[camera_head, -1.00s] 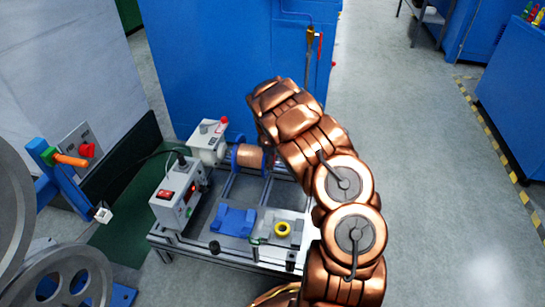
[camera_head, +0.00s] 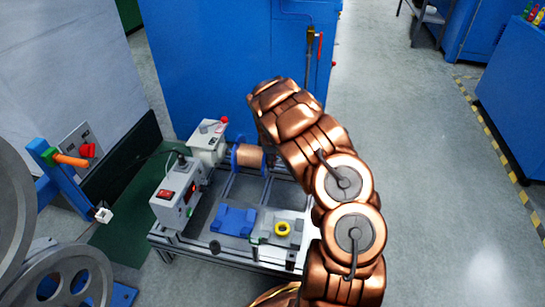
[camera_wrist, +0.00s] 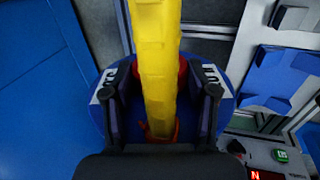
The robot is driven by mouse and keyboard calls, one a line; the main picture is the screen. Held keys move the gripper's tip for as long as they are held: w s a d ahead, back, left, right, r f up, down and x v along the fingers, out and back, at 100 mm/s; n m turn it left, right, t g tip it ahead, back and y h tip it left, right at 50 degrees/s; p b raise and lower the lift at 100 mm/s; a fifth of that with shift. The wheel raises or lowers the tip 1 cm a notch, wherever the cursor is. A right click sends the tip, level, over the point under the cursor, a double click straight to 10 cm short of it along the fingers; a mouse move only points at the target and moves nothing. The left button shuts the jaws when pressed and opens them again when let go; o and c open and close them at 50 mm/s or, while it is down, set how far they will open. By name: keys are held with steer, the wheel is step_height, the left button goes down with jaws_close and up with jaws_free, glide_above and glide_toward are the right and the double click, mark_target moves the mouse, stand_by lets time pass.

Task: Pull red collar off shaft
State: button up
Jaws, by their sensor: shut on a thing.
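A copper-coloured spool (camera_head: 249,157) with blue flanges sits on the machine bench in the head view. In the wrist view its blue flange (camera_wrist: 92,118) lies face-on beyond my gripper. The red collar (camera_wrist: 182,73) shows as a small red patch in front of the flange, between my fingers. A thick yellow bar (camera_wrist: 158,60) crosses the middle and hides most of the collar; I cannot tell whether it is the shaft. My gripper (camera_wrist: 160,80) is closed around the collar, with a finger at each side. In the head view my arm hides the gripper and collar.
A grey control box (camera_head: 178,195) with a red switch stands left of the spool. A blue block (camera_head: 233,221) and a yellow ring (camera_head: 283,228) lie on the bench front. A blue cabinet (camera_head: 215,70) stands close behind. Open floor lies to the right.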

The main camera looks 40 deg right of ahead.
mark_target(281, 159)
steer(key=shift+s+d+p, duration=1.15)
steer(key=shift+s+p, duration=0.15)
steer(key=shift+p, duration=0.55)
stand_by(0.7)
steer(key=shift+r+p, duration=0.1)
steer(key=shift+p, duration=0.3)
steer(key=shift+s, duration=0.1)
stand_by(0.6)
steer(key=shift+s+d+p, duration=1.15)
steer(key=shift+s+p, duration=0.05)
steer(key=shift+p, duration=0.45)
steer(key=shift+s+d, duration=0.1)
steer(key=shift+s+d+p, duration=0.25)
steer(key=shift+p, duration=0.25)
